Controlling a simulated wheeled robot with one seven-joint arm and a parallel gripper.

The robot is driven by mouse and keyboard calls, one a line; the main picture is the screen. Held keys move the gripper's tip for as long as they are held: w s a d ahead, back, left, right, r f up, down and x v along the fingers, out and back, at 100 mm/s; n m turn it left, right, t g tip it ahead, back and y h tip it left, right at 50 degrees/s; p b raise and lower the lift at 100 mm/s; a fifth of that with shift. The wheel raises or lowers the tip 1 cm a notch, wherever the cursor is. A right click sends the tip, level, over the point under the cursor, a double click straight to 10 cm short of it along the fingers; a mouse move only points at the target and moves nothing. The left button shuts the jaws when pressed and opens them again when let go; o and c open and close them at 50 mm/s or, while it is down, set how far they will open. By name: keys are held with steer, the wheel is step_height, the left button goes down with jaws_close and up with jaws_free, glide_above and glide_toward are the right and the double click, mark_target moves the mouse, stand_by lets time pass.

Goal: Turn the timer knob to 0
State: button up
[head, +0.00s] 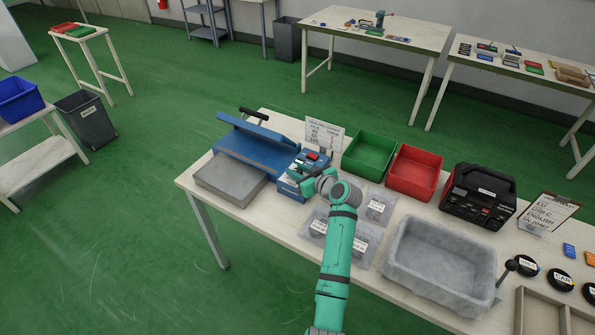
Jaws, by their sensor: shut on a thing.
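The blue control box (288,186) of the heat sealer stands on the workbench, at the right of the sealer's blue bed. A red switch (312,155) shows on its top. My gripper (297,171) reaches over the box from the right, with its fingers down at the box's top face. It is shut on the timer knob. The knob is hidden by my fingers and wrist, so its pointer and the scale around it cannot be read.
The sealer's raised blue lid (246,128) and black handle (253,114) stand left of my gripper. A sign (324,135), a green bin (369,156) and a red bin (414,172) stand behind and right. Bagged items (314,228) and a grey tray (440,262) lie nearer.

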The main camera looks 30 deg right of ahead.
steer(key=n+g+y, duration=0.1)
steer(key=n+y, duration=0.1)
steer(key=n+g+y, duration=0.1)
steer(key=n+y, duration=0.2)
steer(key=shift+d+y, duration=0.15)
steer(key=shift+y, duration=0.15)
steer(key=shift+n+g+y, duration=0.7)
steer(key=shift+n+y, duration=0.1)
steer(key=shift+n, duration=0.1)
steer(key=shift+f+n+y, duration=0.1)
steer(key=shift+n+y, duration=0.2)
steer(key=o, duration=1)
steer(key=shift+o, duration=0.2)
steer(key=v, duration=1)
steer(key=shift+s+r, duration=0.25)
steer(key=shift+r, duration=0.05)
steer(key=shift+d, duration=0.15)
